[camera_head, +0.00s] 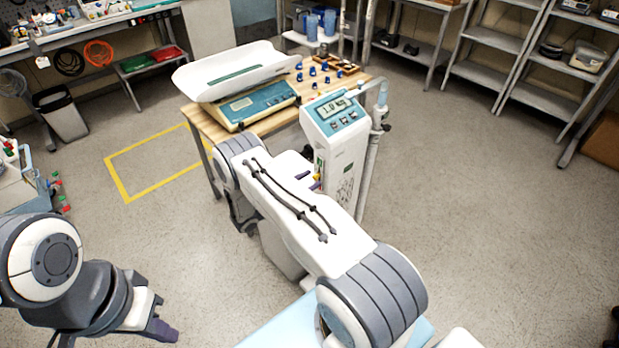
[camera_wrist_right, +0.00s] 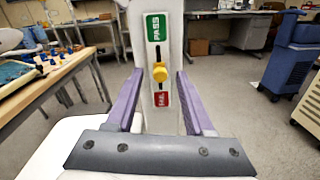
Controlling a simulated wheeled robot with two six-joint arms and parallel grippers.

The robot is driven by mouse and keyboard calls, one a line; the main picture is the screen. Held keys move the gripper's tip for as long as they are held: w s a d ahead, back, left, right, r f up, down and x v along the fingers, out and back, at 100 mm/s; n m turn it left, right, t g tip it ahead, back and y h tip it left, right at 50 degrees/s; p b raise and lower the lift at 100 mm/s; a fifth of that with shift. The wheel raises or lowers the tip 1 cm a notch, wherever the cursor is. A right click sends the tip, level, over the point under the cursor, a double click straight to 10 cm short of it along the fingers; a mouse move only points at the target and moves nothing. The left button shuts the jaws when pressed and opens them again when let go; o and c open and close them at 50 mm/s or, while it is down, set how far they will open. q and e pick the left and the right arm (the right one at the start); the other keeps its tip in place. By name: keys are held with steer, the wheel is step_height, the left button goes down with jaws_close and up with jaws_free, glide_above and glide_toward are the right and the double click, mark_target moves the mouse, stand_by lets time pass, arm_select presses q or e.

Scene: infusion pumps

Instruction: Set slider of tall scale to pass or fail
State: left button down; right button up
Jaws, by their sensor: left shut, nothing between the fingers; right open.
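The tall scale (camera_head: 340,150) is a white column with a teal display head reading about 1.0, standing beside the wooden table. In the right wrist view its side panel (camera_wrist_right: 174,50) has a green PASS label (camera_wrist_right: 156,28) above and a red FAIL label (camera_wrist_right: 162,99) below. A yellow slider knob (camera_wrist_right: 160,73) sits in the dark slot between them, nearer FAIL. My right gripper (camera_wrist_right: 160,74) is open and empty, its purple fingers left and right of the knob, apart from it. My arm partly hides the scale in the head view. My left gripper (camera_head: 162,331) is shut and empty at lower left.
The wooden table (camera_head: 210,128) holds a baby scale (camera_head: 240,75) and several blue-capped items, close by the tall scale. A grey pole (camera_head: 372,160) stands right of the scale. A blue cart (camera_wrist_right: 290,55) stands further off at right. Open floor lies to the right.

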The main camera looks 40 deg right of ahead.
steer(key=shift+d, duration=0.15)
jaws_close()
steer(key=shift+f, duration=0.1)
stand_by(1.4)
